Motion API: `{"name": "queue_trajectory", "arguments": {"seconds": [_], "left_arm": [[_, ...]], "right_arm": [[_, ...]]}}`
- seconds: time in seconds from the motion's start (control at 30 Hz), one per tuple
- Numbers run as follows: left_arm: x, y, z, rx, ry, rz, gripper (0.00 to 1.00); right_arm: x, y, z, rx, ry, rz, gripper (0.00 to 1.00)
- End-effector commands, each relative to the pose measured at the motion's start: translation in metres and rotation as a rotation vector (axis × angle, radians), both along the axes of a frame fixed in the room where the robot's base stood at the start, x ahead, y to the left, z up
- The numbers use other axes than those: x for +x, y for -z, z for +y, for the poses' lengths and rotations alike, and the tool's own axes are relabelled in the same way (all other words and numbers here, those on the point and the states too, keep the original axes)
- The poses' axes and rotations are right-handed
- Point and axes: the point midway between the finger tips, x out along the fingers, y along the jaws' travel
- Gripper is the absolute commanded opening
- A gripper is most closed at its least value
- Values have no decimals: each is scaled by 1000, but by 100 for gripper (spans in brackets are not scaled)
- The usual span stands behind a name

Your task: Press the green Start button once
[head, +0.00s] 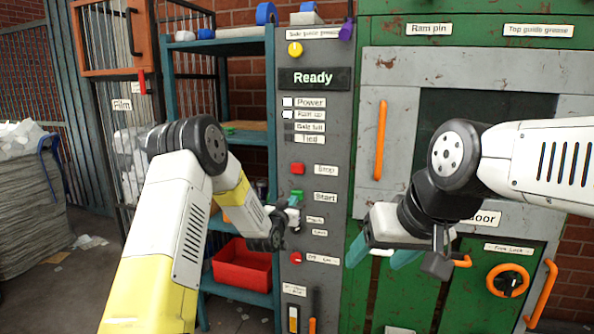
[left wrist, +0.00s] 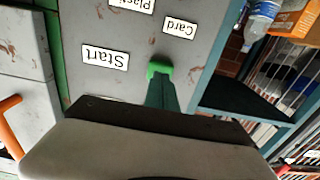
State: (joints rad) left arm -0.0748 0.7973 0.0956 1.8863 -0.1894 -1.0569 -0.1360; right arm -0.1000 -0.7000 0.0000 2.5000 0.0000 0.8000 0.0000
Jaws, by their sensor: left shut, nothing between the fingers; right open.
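The green Start button (head: 297,194) is on the grey control panel (head: 340,170), left of its "Start" label and below the red Stop button (head: 297,168). My left gripper (head: 292,203) is shut and empty, with its teal fingertips at the button's lower edge in the head view. In the left wrist view the green button (left wrist: 158,67) shows right at the tip of the shut fingers (left wrist: 162,92), which partly cover it. I cannot tell whether they touch. My right gripper (head: 381,255) is open and empty in front of the green machine.
The panel display (head: 313,78) reads "Ready". A yellow knob (head: 295,49) is near the panel top, and another red button (head: 295,258) is below the left gripper. A red bin (head: 242,268) stands on the shelf to the left. Orange handles (head: 380,140) stick out from the machine.

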Motion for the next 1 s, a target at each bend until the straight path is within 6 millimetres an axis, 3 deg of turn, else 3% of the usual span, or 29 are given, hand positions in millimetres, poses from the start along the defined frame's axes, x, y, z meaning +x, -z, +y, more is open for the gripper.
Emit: {"name": "queue_trajectory", "arguments": {"seconds": [0.23, 0.53, 1.0], "left_arm": [[2, 0, -1, 0, 0, 0, 0], [23, 0, -7, -1, 0, -2, 0], [0, 0, 0, 0, 0, 0, 0]], "right_arm": [[0, 0, 0, 0, 0, 0, 65], [0, 0, 0, 0, 0, 0, 65], [0, 0, 0, 0, 0, 0, 65]]}}
